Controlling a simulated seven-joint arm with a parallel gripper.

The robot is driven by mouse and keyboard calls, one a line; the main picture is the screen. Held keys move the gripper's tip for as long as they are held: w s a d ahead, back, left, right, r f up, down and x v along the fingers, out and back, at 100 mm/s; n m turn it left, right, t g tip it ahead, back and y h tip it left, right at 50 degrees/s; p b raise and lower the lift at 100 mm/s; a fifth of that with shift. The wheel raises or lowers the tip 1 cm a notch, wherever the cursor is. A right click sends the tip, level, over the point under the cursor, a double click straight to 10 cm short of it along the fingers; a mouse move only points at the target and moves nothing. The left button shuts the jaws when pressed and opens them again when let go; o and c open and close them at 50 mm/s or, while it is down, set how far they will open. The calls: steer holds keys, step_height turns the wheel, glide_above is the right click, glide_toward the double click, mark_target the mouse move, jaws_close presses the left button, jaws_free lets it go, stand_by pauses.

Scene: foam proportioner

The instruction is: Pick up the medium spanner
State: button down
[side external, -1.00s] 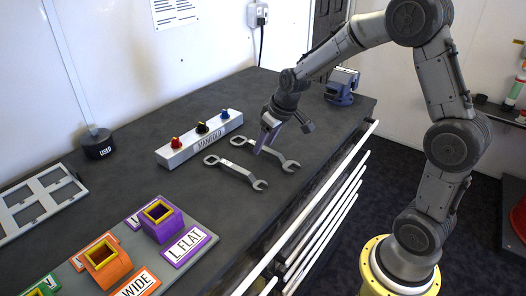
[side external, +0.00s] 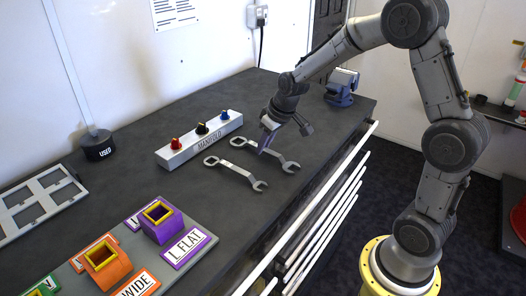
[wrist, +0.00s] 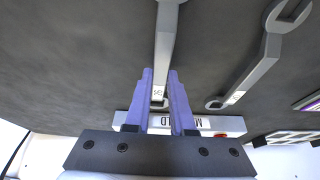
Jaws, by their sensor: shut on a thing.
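Two grey metal spanners lie side by side on the dark bench. My gripper (side external: 262,152) is at the farther spanner (side external: 283,163), pointing down with its purple fingers around the handle. In the wrist view, my gripper's fingers (wrist: 160,78) are shut on this spanner (wrist: 166,45), and a small pale label shows between them. This spanner appears to be still at bench level. The nearer spanner (side external: 237,171) lies apart and also shows at the right of the wrist view (wrist: 262,65). I cannot read which size either label marks.
The white manifold block (side external: 203,139) with red, black and blue knobs stands close behind the spanners. A rack with purple (side external: 165,225) and orange (side external: 106,266) sockets is at the front left. A blue vise (side external: 341,92) stands at the far right bench end.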

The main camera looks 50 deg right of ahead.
steer(key=shift+r, duration=0.15)
steer(key=shift+w+r, duration=0.1)
steer(key=shift+r, duration=0.45)
steer(key=s+a+r, duration=0.2)
steer(key=s+r, duration=0.9)
steer(key=s, duration=0.3)
steer(key=shift+a+r, duration=0.35)
steer(key=c, duration=1.5)
jaws_free()
jaws_close()
